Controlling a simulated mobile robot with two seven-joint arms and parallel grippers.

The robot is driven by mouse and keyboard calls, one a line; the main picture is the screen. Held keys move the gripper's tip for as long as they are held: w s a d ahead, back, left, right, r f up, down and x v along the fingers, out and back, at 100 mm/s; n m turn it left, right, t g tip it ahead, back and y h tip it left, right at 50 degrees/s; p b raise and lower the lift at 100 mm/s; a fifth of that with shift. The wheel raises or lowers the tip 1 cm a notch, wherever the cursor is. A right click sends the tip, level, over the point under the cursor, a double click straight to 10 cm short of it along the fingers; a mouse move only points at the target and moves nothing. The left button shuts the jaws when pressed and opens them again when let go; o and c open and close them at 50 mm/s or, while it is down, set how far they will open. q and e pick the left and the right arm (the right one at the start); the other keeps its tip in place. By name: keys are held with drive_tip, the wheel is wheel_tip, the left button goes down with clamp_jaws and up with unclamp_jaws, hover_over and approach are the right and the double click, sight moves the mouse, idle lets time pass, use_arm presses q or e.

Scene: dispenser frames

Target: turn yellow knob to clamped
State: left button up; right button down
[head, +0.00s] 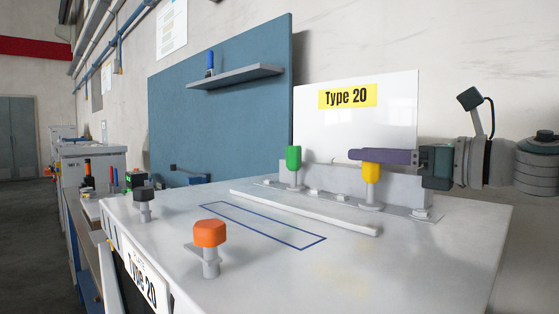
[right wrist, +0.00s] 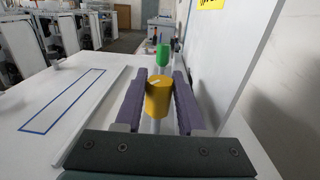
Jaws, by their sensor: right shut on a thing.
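The yellow knob (head: 371,172) stands upright on a grey post at the back right of the white table, in front of the grey block. My right gripper (head: 366,155) comes in from the right with its purple fingers at the top of the yellow knob. In the right wrist view the yellow knob (right wrist: 166,97) sits between the two purple fingers (right wrist: 160,100), and the gripper is shut on it. The knob's marking and turned position cannot be read. My left gripper is not in view.
A green knob (head: 293,158) stands left of the yellow one. An orange knob (head: 209,234) and a black knob (head: 143,195) stand at the front left. A white bar (head: 300,212) lies before the yellow knob. The blue-outlined table area (head: 262,226) is clear.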

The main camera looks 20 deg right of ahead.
drive_tip(key=c, duration=0.5)
unclamp_jaws()
drive_tip(key=shift+s+d+f+b, duration=0.15)
drive_tip(key=shift+s+d+b, duration=0.15)
drive_tip(key=shift+s, duration=0.15)
drive_tip(key=b+v, duration=0.2)
drive_tip(key=v, duration=0.5)
drive_tip(key=shift+s+b, duration=0.2)
drive_tip(key=shift+b, duration=0.15)
drive_tip(key=shift+s+d, duration=0.3)
drive_tip(key=shift+s, duration=0.4)
